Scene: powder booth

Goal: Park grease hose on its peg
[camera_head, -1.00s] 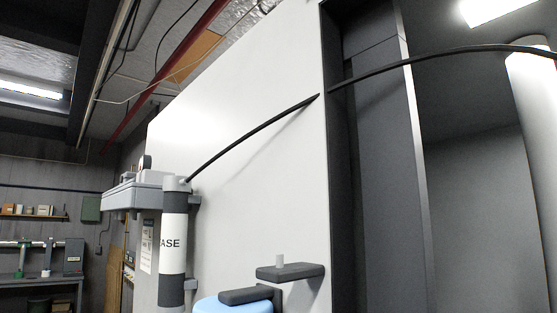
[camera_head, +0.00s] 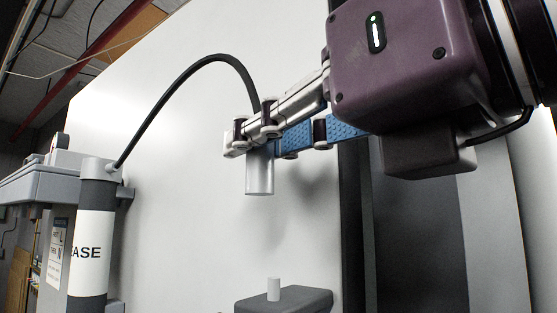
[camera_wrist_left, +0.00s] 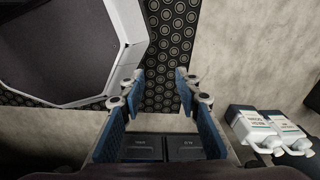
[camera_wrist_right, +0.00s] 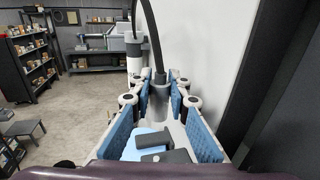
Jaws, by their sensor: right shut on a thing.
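The black grease hose (camera_head: 190,75) arches from the top of the white-and-dark grease cylinder (camera_head: 92,240) to my right gripper (camera_head: 250,138). My right gripper is shut on the hose end, and a light grey sleeve (camera_head: 260,178) hangs upright below its fingers. In the right wrist view the hose (camera_wrist_right: 153,40) runs down between the fingers. The short pale peg (camera_head: 273,289) stands upright on a dark bracket (camera_head: 310,299), below the sleeve and apart from it. My left gripper (camera_wrist_left: 158,95) is open and empty above the floor.
A white panel (camera_head: 150,190) stands behind the hose, with a dark upright recess (camera_head: 420,240) to its right. A grey ledge (camera_head: 40,185) juts out at left. White bottles (camera_wrist_left: 265,130) show beside my left gripper. The space between sleeve and peg looks clear.

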